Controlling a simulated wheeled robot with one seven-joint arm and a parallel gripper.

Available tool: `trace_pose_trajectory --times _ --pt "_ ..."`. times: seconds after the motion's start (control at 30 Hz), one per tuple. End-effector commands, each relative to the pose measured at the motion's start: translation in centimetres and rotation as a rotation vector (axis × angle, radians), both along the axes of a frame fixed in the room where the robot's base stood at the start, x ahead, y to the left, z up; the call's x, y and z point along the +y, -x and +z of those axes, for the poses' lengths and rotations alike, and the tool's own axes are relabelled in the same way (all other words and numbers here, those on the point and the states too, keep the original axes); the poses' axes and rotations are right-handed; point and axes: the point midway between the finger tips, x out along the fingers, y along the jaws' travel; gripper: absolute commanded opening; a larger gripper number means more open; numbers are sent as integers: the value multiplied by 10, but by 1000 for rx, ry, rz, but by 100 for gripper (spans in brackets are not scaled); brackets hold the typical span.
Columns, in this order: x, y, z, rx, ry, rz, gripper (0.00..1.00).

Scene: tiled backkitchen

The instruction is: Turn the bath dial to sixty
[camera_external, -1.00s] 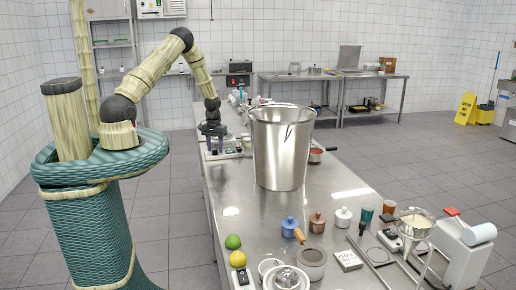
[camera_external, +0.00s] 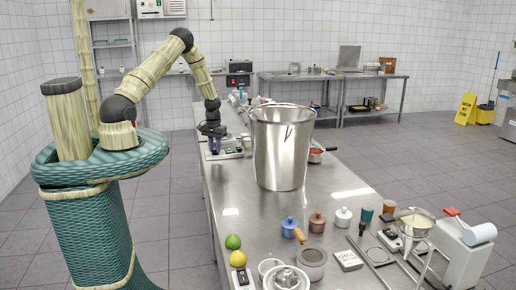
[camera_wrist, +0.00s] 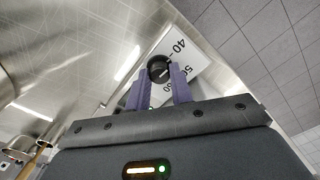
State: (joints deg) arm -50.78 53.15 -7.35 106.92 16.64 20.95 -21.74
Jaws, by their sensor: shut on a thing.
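The bath dial is a small round black knob (camera_wrist: 159,69) with a light mark on its face. It sits against a white scale plate (camera_wrist: 198,58) marked 40, 50 and a partly covered 60. My gripper (camera_wrist: 160,76) has its two purple fingers closed on either side of the knob. I cannot tell exactly which number the knob's mark points at. In the external view my gripper (camera_external: 214,147) reaches down at the left edge of the steel table (camera_external: 225,195); the dial is too small to make out there.
A large steel pot (camera_external: 279,155) stands right of my gripper. Small lidded jars (camera_external: 317,222), a lime (camera_external: 233,242), a lemon (camera_external: 238,259) and a funnel on a stand (camera_external: 416,222) crowd the near end.

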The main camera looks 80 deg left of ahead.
Motion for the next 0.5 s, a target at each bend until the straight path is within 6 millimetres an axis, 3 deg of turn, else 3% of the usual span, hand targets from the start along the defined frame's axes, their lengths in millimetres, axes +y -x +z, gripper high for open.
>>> trace_pose_trajectory --times 0.5 --pt "0 0 0 -1 1 -385 0"
